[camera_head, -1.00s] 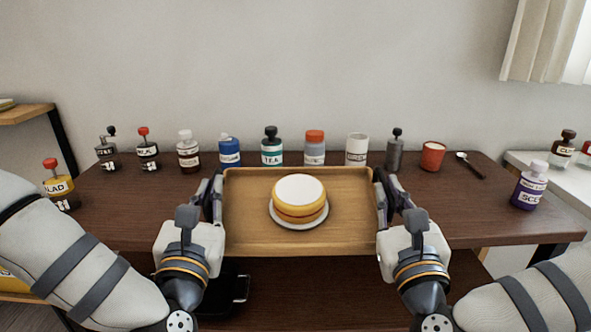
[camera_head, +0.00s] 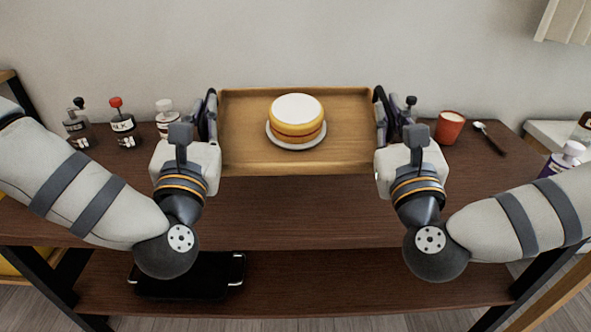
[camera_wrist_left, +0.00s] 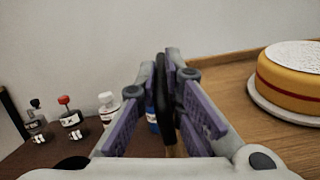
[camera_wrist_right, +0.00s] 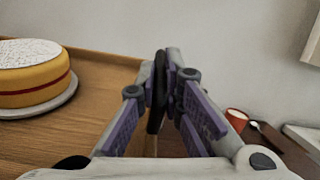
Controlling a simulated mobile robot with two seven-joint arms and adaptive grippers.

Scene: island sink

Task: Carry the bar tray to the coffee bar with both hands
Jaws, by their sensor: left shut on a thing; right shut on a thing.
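The wooden bar tray (camera_head: 240,150) is level between my two grippers in the head view, over the dark brown table. A round layered cake (camera_head: 297,115) with a white top sits on a white plate (camera_head: 296,143) in the middle of the tray. My left gripper (camera_head: 212,115) is shut on the tray's left side; in the left wrist view its purple pads (camera_wrist_left: 168,100) close on a dark handle. My right gripper (camera_head: 380,115) is shut on the right side, pads (camera_wrist_right: 163,95) around a dark handle. The tray hides part of the tabletop behind it.
Bottles stand at the left of the dark table (camera_head: 290,210), including a red-topped one (camera_head: 123,125). A black flat item (camera_head: 190,275) rests on the lower shelf. The table's front strip is clear.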

